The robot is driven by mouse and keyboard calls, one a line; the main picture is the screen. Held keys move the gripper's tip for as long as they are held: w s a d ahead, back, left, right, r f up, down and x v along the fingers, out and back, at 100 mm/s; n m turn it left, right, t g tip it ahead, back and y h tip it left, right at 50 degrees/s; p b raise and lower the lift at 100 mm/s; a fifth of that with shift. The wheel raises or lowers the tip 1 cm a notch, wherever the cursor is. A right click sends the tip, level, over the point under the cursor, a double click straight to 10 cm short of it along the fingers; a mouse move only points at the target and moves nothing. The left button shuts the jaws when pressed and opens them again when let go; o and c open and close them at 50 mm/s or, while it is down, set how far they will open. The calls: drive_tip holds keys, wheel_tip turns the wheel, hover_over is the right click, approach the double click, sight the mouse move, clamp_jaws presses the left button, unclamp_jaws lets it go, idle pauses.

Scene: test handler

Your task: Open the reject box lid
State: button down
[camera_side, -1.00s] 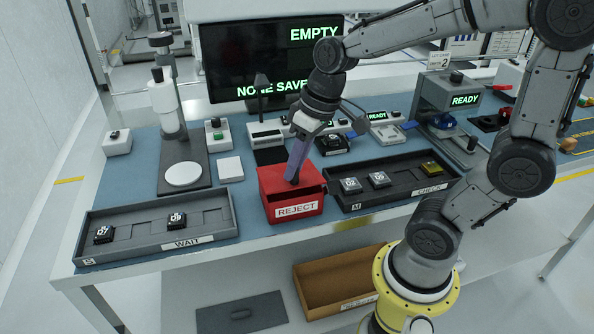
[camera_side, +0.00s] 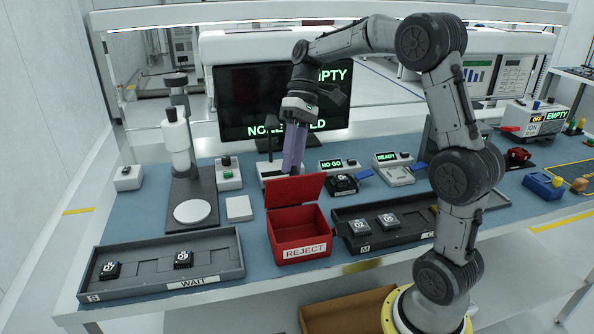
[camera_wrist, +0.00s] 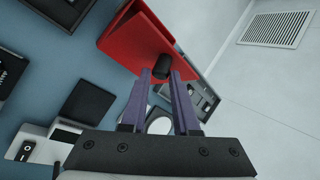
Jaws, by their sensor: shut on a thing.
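The red reject box (camera_side: 300,250) stands at the front of the blue bench top, with its REJECT label facing front. Its red lid (camera_side: 294,190) is raised at the back edge and stands steeply upright, so the box's dark inside shows. My gripper (camera_side: 291,170) is behind and above the lid, its purple fingers pointing down. In the wrist view the lid (camera_wrist: 145,42) fills the top middle. There my gripper (camera_wrist: 163,72) is shut on the lid's dark knob (camera_wrist: 162,65), which sits between the fingertips.
The WAIT tray (camera_side: 215,279) with two black parts lies left of the box. The CHECK tray (camera_side: 345,243) lies close on its right, partly hidden by my arm. A stand with a round white plate (camera_side: 193,211) is behind left. The monitor (camera_side: 235,110) stands behind my gripper.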

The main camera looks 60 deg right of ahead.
drive_tip(key=shift+w+d+f, duration=0.35)
drive_tip(key=shift+w+d, duration=0.15)
drive_tip(key=shift+d, duration=0.15)
drive_tip(key=shift+w+d+f, duration=0.3)
drive_tip(key=shift+w+d, duration=0.25)
drive_tip(key=shift+d, duration=0.05)
drive_tip(key=shift+w+d+f, duration=0.35)
drive_tip(key=shift+w+d, duration=0.15)
drive_tip(key=shift+d, duration=0.15)
drive_tip(key=c, duration=0.7)
unclamp_jaws()
drive_tip(key=shift+r, duration=0.1)
drive_tip(key=shift+w+r, duration=0.15)
drive_tip(key=shift+r, duration=0.1)
drive_tip(key=v, duration=0.7)
